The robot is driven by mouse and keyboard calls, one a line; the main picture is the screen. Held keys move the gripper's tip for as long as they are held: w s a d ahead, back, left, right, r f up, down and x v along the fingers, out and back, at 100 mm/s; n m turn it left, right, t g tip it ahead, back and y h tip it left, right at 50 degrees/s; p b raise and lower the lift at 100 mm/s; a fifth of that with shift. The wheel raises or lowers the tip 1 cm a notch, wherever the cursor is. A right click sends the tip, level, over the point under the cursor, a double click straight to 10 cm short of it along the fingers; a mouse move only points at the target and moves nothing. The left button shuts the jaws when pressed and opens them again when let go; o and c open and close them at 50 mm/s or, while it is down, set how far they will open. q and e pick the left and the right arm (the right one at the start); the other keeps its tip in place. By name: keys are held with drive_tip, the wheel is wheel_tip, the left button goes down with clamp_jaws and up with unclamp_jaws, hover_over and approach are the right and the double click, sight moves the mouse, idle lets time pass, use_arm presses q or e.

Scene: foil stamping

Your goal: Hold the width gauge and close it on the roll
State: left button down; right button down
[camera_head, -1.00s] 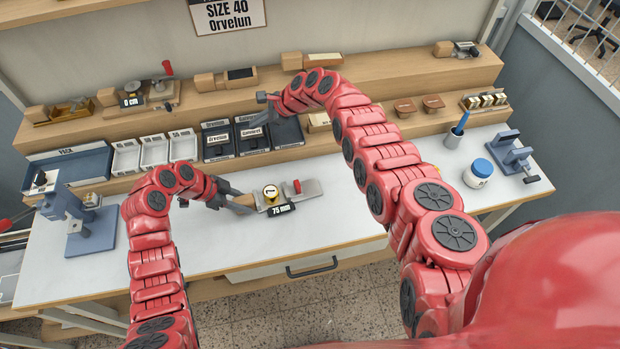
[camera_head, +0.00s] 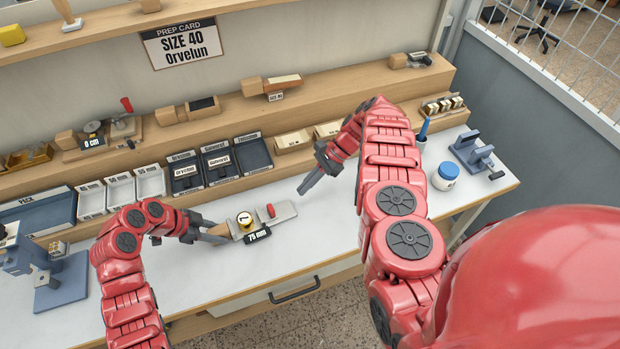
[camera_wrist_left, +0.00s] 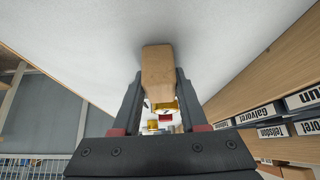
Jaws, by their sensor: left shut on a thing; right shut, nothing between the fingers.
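The width gauge (camera_head: 283,213) lies on the white bench top, a grey metal plate with a red knob (camera_head: 271,211), a black label reading 75 mm (camera_head: 258,236) and a wooden handle (camera_head: 217,231). The gold roll (camera_head: 245,221) stands upright on the gauge's left part. My left gripper (camera_head: 208,234) is shut on the wooden handle. In the left wrist view the handle (camera_wrist_left: 158,70) sits between both fingers, with gold parts showing behind it. My right gripper (camera_head: 308,186) is shut and empty, above the bench to the right of the gauge, apart from it.
Black trays (camera_head: 252,156) and white trays (camera_head: 121,190) line the bench's back edge below the wooden shelf. A blue-lidded jar (camera_head: 446,174) and a blue stand (camera_head: 472,152) are at the right. A blue-grey press (camera_head: 45,270) stands at the left. The front right bench is clear.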

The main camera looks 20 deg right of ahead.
drive_tip(key=x, duration=0.4)
drive_tip(key=a, duration=0.3)
drive_tip(key=shift+s+f, duration=0.15)
drive_tip(key=shift+f, duration=0.05)
drive_tip(key=shift+a, duration=0.7)
drive_tip(key=shift+a, duration=0.1)
